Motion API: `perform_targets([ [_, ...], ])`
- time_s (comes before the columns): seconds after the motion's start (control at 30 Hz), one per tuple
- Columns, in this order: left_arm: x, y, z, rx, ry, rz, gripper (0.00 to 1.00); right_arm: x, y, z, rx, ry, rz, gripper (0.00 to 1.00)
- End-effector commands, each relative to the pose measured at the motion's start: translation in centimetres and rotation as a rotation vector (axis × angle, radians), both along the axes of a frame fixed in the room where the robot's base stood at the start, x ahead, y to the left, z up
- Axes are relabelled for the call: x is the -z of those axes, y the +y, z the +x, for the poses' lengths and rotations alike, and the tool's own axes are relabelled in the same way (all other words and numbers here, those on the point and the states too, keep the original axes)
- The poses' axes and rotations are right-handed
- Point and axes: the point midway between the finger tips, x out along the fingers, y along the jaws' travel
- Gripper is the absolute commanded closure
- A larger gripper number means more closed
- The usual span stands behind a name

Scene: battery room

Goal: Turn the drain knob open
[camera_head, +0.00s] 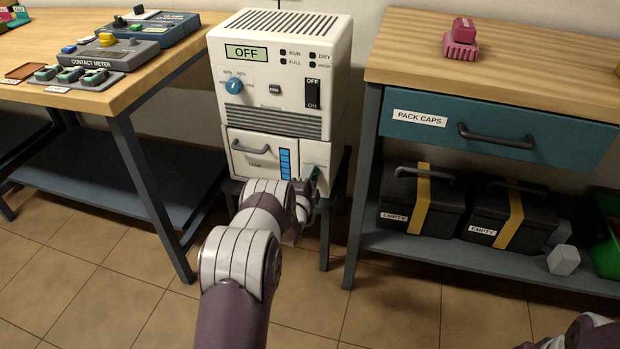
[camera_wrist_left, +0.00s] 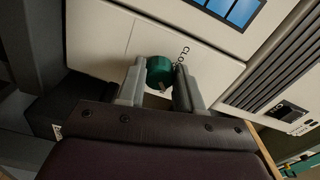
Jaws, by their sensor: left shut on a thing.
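The white machine (camera_head: 252,75) stands between two benches, and its display reads OFF. The green drain knob (camera_wrist_left: 160,70) is on the lower front panel (camera_wrist_left: 98,40), beside printed letters that start "CLO"; the rest is covered. My left gripper (camera_wrist_left: 158,88) has one finger on each side of the knob and is shut on it. In the head view my left gripper (camera_head: 308,190) is at the machine's lower right corner, and the knob is mostly hidden there. Part of my right arm (camera_head: 588,332) shows at the bottom right corner; its gripper is out of view.
A bucket front (camera_head: 250,150) with a handle and blue level window is left of the knob. The left bench (camera_head: 110,98) holds meters. The right bench (camera_head: 400,60) has a PACK CAPS drawer (camera_head: 480,125) and black cases (camera_head: 425,200) below. The floor in front is clear.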

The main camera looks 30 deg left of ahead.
Motion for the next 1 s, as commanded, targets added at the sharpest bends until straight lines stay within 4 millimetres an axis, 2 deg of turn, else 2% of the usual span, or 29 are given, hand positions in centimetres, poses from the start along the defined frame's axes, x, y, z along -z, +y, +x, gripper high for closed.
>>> perform_targets([
  [0.4,0.1,-0.1,0.0,0.002,0.004,0.006,0.95,0.0,0.0,0.0,0.0,0.0,0.0,0.57],
  [0.43,0.1,-0.1,0.0,0.002,0.004,0.006,0.58,0.0,0.0,0.0,0.0,0.0,0.0,0.57],
  [0.5,0.1,-0.1,0.0,0.002,0.004,0.006,0.39,0.0,0.0,0.0,0.0,0.0,0.0,0.57],
  [0.83,-0.1,-0.1,-0.4,0.0,0.003,0.005,0.39,-0.4,0.0,0.0,0.0,0.0,0.0,0.57],
  [0.93,-0.5,-0.5,-2.1,0.0,0.006,0.004,0.39,-1.6,0.0,0.0,0.0,0.0,0.0,0.57],
  [1.0,-0.6,-0.9,-4.0,-0.001,0.007,0.002,0.39,-2.5,0.0,0.0,0.0,0.0,0.0,0.57],
])
